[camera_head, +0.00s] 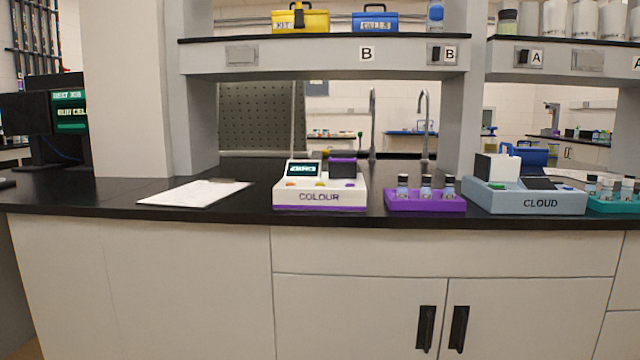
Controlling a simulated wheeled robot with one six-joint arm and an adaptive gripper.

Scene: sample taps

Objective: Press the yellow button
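The white instrument labelled COLOUR (275,195), with a purple base strip, stands near the front edge of the black bench. Its sloped front carries a row of small buttons. A yellow button (320,184) appears to be in the middle of the row, with an orange-red button (291,184) to its left; both are very small here. A small screen (304,169) shows lit text that seems to read ZERO. A dark block with a purple top (343,167) sits on the instrument's right half. My gripper is not in view.
A purple rack (425,204) with 3 vials stands just right of the instrument. Further right are the grey-blue CLOUD instrument (525,200) and a teal rack (615,205). White paper (195,193) lies left. A shelf (320,54) overhangs the bench (110,190).

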